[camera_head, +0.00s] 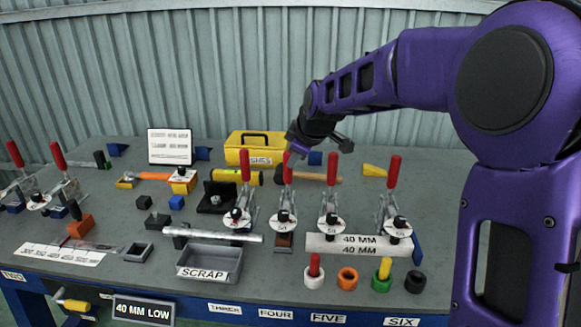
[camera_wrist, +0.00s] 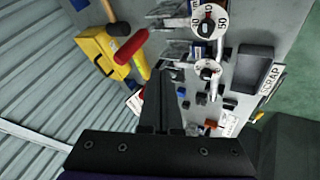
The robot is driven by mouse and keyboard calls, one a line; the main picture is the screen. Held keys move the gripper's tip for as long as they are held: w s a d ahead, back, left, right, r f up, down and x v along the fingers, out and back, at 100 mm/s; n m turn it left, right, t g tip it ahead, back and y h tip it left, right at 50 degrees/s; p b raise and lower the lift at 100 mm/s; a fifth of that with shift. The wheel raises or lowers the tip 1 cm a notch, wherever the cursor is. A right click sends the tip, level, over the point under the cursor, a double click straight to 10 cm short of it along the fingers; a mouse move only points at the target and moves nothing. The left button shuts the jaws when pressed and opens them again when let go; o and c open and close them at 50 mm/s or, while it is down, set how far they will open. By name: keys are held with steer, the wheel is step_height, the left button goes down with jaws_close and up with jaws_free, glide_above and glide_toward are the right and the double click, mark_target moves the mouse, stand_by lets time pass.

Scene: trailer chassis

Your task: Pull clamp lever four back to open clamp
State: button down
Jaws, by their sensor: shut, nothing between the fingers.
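Clamp four stands behind the FOUR label (camera_head: 275,314), with its red lever (camera_head: 287,170) upright. My gripper (camera_head: 298,152) is close to the top of this lever and partly overlaps it in the head view. The wrist view shows my shut, empty fingers (camera_wrist: 160,78), with a red lever (camera_wrist: 130,46) just to their left.
Red-handled levers three (camera_head: 245,165), five (camera_head: 333,170) and six (camera_head: 393,172) stand upright on either side. A yellow case (camera_head: 252,148) and a hammer (camera_head: 312,177) lie behind. The SCRAP tray (camera_head: 210,262) is at the front.

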glide_toward(288, 180)
steer(key=s+a+f, duration=0.1)
steer(key=a+f, duration=0.2)
steer(key=a, duration=0.1)
steer(key=shift+w+d+r, duration=0.15)
steer(key=shift+w+d, duration=0.1)
steer(key=shift+w, duration=0.35)
steer(key=shift+w+d+r, duration=0.15)
steer(key=shift+w+d, duration=0.1)
steer(key=shift+w, duration=0.35)
steer(key=shift+w+d+r, duration=0.15)
steer(key=shift+w+d, duration=0.05)
steer(key=shift+w, duration=0.45)
steer(key=shift+r, duration=0.15)
